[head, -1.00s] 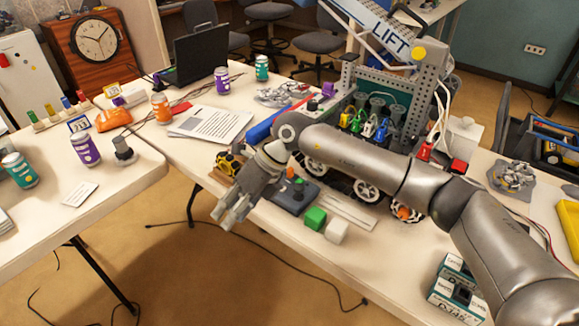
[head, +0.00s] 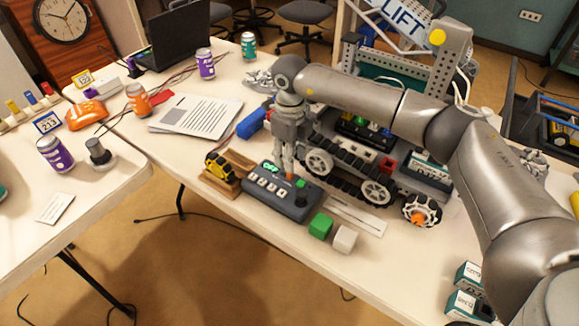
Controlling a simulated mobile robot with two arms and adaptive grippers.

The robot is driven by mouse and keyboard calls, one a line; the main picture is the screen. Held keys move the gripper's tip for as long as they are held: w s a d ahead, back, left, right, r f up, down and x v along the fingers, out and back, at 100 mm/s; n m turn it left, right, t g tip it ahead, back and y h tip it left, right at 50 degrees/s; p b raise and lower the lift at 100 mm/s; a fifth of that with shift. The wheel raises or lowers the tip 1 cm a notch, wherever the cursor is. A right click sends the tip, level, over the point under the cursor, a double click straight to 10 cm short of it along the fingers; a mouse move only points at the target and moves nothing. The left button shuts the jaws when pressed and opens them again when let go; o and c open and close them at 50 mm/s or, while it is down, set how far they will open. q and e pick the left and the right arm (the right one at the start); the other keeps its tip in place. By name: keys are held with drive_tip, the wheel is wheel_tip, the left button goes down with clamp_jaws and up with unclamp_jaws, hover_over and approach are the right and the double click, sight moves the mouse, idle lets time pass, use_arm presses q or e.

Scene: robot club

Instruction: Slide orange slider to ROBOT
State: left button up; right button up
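A dark grey control box (head: 262,198) with a row of light switches, a green part and a dark knob lies near the front edge of the table. A small orange piece (head: 291,178), which looks like the slider, shows at its back edge. My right gripper (head: 289,170) points down at that spot, its fingers close together and its tips at the orange piece. The fingers partly hide it, and I cannot tell whether they grip it. No ROBOT label is readable. My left gripper is not in view.
A tracked robot (head: 350,170) stands close behind the box. A green cube (head: 320,226) and a white cube (head: 345,239) lie to its right. A yellow-black part on a wooden stand (head: 226,172) is at its left. Papers (head: 197,115) lie farther left.

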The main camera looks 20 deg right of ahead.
wheel_tip(320, 180, down, 4)
drive_tip(key=shift+w+r, duration=0.1)
drive_tip(key=shift+r, duration=0.15)
wheel_tip(320, 180, down, 2)
drive_tip(key=shift+f, duration=0.2)
drive_tip(key=shift+c, duration=0.7)
drive_tip(key=c, duration=0.5)
clamp_jaws()
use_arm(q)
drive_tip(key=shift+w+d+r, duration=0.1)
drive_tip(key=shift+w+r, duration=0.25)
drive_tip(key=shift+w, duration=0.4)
